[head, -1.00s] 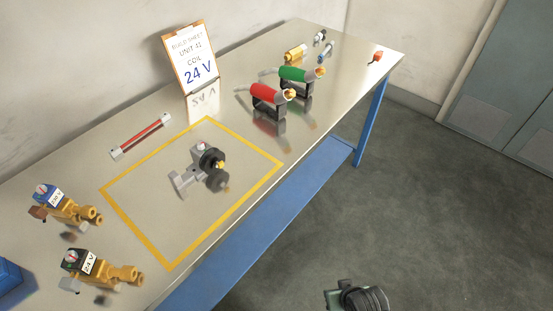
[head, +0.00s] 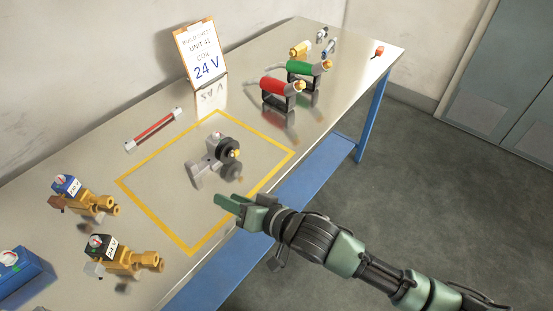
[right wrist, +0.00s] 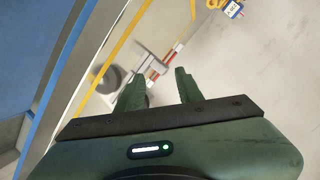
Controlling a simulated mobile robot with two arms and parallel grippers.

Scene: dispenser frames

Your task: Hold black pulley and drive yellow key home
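The black pulley (head: 228,147) sits on a grey shaft-and-bracket unit (head: 205,168) inside the yellow outline. A small yellow piece (head: 237,154), likely the key, shows at the pulley's hub; how deep it sits is too small to tell. My right gripper (head: 224,205) is over the bench's front edge, in front of the pulley and apart from it. In the right wrist view its two fingers (right wrist: 158,90) are spread with nothing held. The pulley (right wrist: 106,80) shows there just left of the fingers. My left gripper is not in view.
A red-and-white rod (head: 153,132) lies behind the outline. Two brass valves (head: 120,255) stand front left, near a blue box (head: 22,275). Red (head: 280,90) and green (head: 307,68) handled tools stand on black holders further back. A 24 V clipboard (head: 200,55) stands at the wall.

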